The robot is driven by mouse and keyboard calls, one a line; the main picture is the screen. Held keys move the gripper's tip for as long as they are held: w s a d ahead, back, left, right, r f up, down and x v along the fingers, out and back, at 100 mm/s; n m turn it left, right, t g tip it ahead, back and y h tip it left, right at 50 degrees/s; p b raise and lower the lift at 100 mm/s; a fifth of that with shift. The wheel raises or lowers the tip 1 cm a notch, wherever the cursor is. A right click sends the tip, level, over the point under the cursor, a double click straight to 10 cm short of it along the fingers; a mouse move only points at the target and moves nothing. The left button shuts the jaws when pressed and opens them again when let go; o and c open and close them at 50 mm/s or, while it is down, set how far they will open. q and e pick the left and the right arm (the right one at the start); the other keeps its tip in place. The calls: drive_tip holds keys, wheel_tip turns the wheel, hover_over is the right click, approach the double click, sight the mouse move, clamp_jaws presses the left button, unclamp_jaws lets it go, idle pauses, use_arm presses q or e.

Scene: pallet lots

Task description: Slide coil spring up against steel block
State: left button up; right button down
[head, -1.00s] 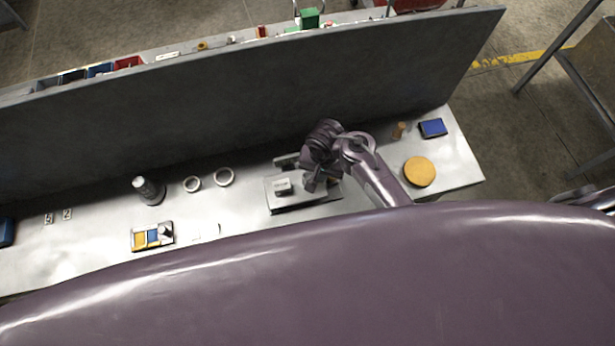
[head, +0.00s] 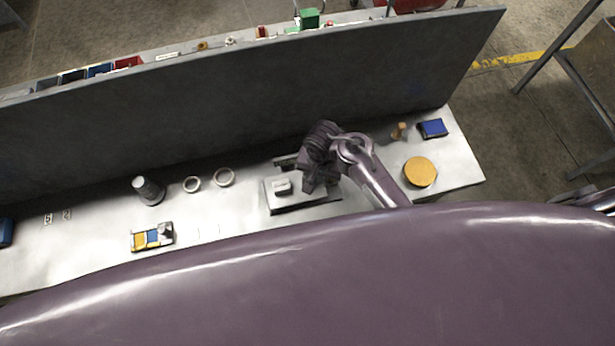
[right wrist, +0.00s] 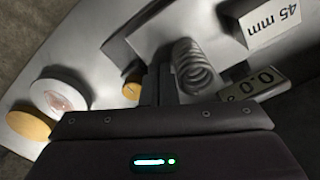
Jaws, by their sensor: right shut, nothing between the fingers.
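The steel block (head: 282,187) sits on a flat plate on the bench in the head view. In the right wrist view the block (right wrist: 268,24) carries a "45 mm" label. The coil spring (right wrist: 191,66) stands on the plate in the right wrist view, with a gap between it and the block. In the head view I cannot make out the spring; my gripper seems to cover it. My right gripper (head: 309,189) is low over the plate, right of the block. Its fingers (right wrist: 161,84) are shut and empty, close beside the spring on the side away from the block.
The plate (head: 300,206) belongs to a device with a "0.0" display (right wrist: 258,83). An orange disc (head: 420,172), a blue tray (head: 432,128) and a small peg (head: 399,131) lie to the right. A tall dark panel (head: 250,90) stands behind.

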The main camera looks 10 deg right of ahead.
drive_tip(key=shift+a, duration=1.45)
idle(0.9)
drive_tip(key=shift+d, duration=0.2)
drive_tip(key=shift+d+p, duration=0.45)
drive_tip(key=shift+p, duration=0.05)
drive_tip(key=shift+r+p, duration=0.7)
drive_tip(key=shift+r, duration=3.3)
